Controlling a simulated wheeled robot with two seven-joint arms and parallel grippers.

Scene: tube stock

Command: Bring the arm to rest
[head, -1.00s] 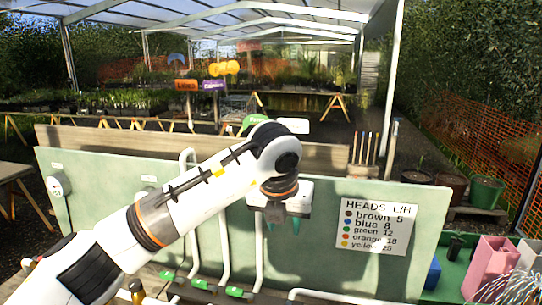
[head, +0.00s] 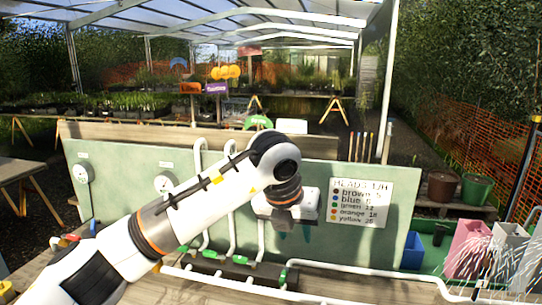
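My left arm reaches in from the lower left, and its gripper (head: 293,231) hangs fingers down in front of the pale green board (head: 340,245). Its two teal fingertips stand apart with nothing visible between them, so it looks open and empty. White pipes (head: 232,230) run down the board to a row of green-handled valves (head: 222,262) on the bench below. The gripper is in front of the board, left of the "HEADS L/H" chart (head: 360,203). My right gripper is out of view.
A white pipe (head: 370,268) runs along the wooden bench. At the right are a blue box (head: 412,250), a pink box (head: 468,248) and thin white spray (head: 490,262).

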